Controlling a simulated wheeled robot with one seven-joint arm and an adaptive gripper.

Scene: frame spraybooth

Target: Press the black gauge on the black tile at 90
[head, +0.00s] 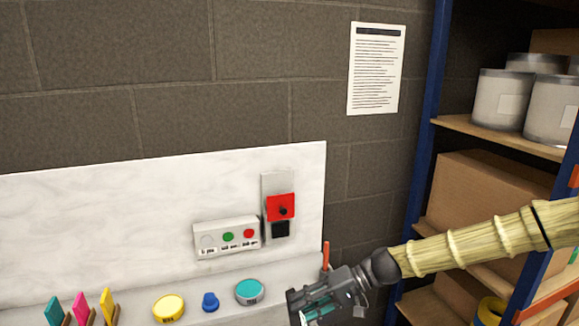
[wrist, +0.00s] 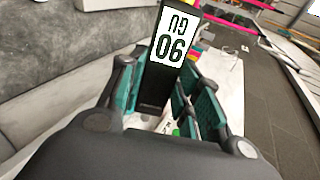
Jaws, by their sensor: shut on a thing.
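My gripper (head: 318,306) is low at the right end of the white bench in the head view. In the wrist view my gripper (wrist: 165,95) has its teal-padded fingers shut on a black gauge (wrist: 153,88). The gauge is a flat black bar with a white label showing the digits 9 and 0 and smaller characters. A black tile (head: 280,230) sits on the wall panel, just below a red square plate with a dark round spot. My gripper is below and right of the tile, apart from it. The gauge's far end is hard to make out.
A white box with green and red buttons (head: 227,237) is left of the tile. Yellow (head: 169,308), blue (head: 210,302) and teal (head: 249,292) round items stand on the ledge. Coloured gauges (head: 80,308) stand at left. A shelf rack (head: 425,160) is at right.

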